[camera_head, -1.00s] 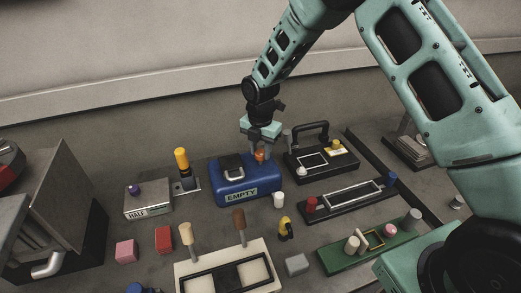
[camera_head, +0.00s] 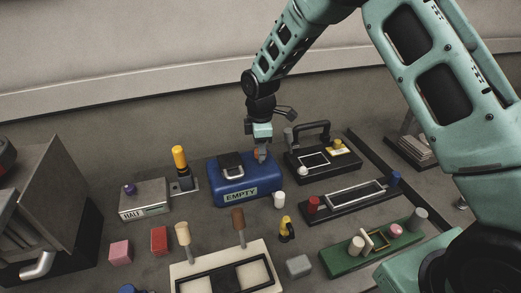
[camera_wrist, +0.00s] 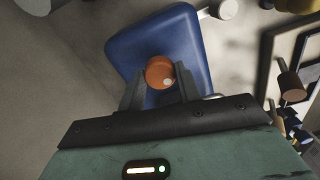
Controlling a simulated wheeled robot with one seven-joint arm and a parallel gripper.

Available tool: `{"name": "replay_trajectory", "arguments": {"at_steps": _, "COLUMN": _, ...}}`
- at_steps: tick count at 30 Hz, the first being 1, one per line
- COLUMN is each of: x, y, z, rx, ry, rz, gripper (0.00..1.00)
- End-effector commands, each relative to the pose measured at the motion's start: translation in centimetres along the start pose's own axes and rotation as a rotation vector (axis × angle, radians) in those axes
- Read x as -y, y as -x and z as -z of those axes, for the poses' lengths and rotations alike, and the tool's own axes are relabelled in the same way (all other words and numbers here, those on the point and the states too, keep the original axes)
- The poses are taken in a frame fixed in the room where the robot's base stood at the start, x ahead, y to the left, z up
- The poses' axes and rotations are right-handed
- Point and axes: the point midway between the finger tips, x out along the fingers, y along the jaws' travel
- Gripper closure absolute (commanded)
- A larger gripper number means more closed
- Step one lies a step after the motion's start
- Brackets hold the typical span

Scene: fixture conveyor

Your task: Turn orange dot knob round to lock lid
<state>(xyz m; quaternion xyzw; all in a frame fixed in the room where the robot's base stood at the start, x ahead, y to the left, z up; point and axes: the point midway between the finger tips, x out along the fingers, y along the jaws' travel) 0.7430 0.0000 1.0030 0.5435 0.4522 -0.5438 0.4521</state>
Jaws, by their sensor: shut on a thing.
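The orange knob (camera_wrist: 158,70) stands on the box's lid and has a pale dot (camera_wrist: 168,82) on the side toward my gripper's palm, a little to the right. My gripper (camera_wrist: 158,78) is shut on the orange knob, one finger on each side. In the head view the fingers (camera_head: 261,152) mostly hide the knob.
A black fixture with a handle (camera_head: 320,165) stands close to the right of the box. A white cylinder (camera_head: 279,199) is by its front right corner.

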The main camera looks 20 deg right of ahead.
Motion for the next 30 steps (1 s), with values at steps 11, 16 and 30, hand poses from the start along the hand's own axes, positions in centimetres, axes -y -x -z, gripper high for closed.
{"name": "replay_trajectory", "arguments": {"at_steps": 11, "x": -0.08, "y": 0.03, "z": 0.04, "rx": -0.001, "ry": -0.338, "rz": -0.003, "gripper": 0.89}}
{"name": "replay_trajectory", "arguments": {"at_steps": 16, "x": -0.11, "y": 0.08, "z": 0.03, "rx": -0.002, "ry": -0.458, "rz": -0.003, "gripper": 0.89}}
{"name": "replay_trajectory", "arguments": {"at_steps": 30, "x": -0.13, "y": 0.17, "z": 0.02, "rx": -0.002, "ry": -0.612, "rz": -0.003, "gripper": 0.89}}
